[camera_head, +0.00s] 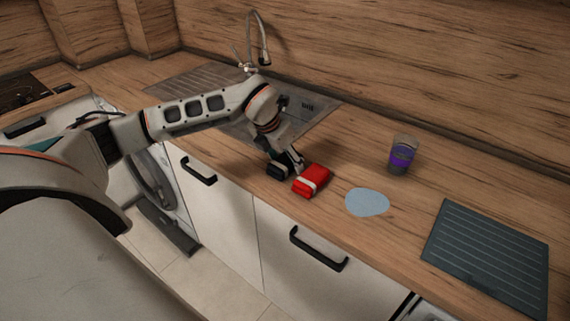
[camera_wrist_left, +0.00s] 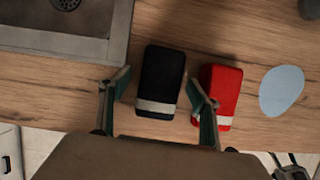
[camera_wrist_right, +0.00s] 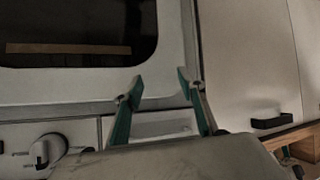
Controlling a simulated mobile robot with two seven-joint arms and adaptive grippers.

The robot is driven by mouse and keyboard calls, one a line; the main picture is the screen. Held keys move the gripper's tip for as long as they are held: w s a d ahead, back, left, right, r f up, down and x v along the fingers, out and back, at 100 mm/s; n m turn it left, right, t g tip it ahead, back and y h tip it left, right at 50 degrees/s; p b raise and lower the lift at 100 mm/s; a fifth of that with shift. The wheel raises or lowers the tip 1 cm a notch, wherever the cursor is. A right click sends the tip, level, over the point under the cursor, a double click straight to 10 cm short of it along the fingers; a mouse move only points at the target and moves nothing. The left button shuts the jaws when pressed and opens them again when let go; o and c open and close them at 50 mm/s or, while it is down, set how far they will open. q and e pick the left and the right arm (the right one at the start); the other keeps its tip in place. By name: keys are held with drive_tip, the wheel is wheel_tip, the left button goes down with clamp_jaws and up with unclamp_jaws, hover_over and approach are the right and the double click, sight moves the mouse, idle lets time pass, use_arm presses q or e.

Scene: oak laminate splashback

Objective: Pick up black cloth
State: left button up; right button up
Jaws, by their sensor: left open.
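The black cloth (camera_wrist_left: 161,78) is a folded dark bundle with a pale band, lying on the wooden worktop in the left wrist view. In the head view it shows as a dark patch (camera_head: 277,172), partly hidden by the gripper. My left gripper (camera_head: 286,163) is open above it. In the left wrist view its two fingers (camera_wrist_left: 158,86) appear on either side of the cloth, which is not gripped. My right gripper (camera_wrist_right: 159,79) is open and empty in the right wrist view, away from the cloth.
A similar red cloth (camera_head: 312,180) lies close to the black one, near the right finger. A pale blue disc (camera_head: 367,202), a purple-banded cup (camera_head: 401,156) and a dark ribbed mat (camera_head: 489,254) are further right. A sink (camera_head: 315,112) is behind.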

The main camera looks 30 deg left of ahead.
use_arm(q)
drive_tip(key=shift+f, duration=0.25)
idle(0.3)
drive_tip(key=c, duration=1.2)
